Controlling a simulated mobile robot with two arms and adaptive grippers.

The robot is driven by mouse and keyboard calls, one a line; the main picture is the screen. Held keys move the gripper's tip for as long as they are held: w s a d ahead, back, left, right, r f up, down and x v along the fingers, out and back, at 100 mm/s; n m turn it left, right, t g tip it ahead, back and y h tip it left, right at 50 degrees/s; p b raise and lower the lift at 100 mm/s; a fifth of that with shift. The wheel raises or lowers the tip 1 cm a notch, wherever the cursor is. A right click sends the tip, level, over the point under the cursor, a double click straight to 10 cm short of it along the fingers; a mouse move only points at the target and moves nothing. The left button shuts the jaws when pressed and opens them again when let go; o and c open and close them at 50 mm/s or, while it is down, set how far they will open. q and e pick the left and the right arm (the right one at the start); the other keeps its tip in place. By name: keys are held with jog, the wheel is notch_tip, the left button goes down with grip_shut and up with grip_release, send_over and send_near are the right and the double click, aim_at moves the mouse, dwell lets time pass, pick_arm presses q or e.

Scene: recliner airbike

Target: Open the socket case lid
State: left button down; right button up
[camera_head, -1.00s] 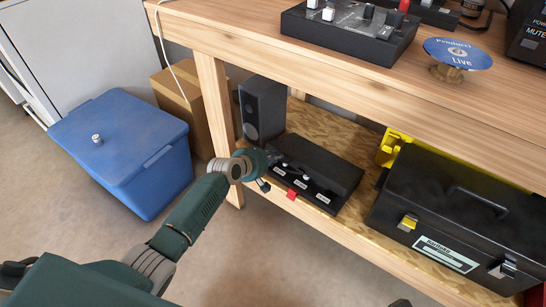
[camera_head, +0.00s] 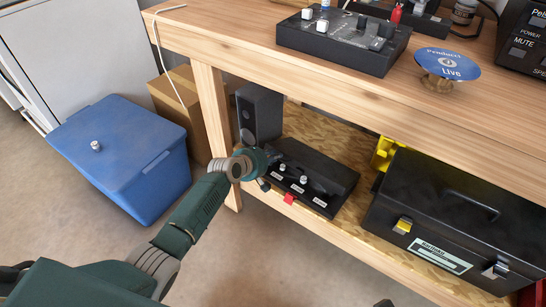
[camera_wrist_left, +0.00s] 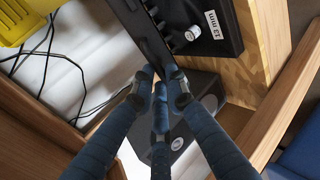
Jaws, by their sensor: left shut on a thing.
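The black socket case (camera_head: 312,187) sits on the lower shelf, with a front row of metal sockets, white labels and a small red tab. Its black lid (camera_head: 320,163) stands tilted up behind the sockets. My left gripper (camera_head: 270,157) is at the case's left end; its fingers are small and partly hidden there. In the left wrist view, the gripper (camera_wrist_left: 160,92) is shut on the end of the thin dark lid (camera_wrist_left: 150,40), beside a socket (camera_wrist_left: 193,32) labelled 13 mm.
A dark speaker (camera_head: 259,112) stands close behind the case's left end. A black toolbox (camera_head: 450,215) is to its right, with a yellow object (camera_head: 384,152) behind. The wooden workbench top (camera_head: 235,40) overhangs the shelf. A blue bin (camera_head: 125,150) stands left on open floor.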

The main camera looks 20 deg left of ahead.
pick_arm(q)
jog(key=c, duration=1.7)
grip_release()
jog(key=v, duration=1.2)
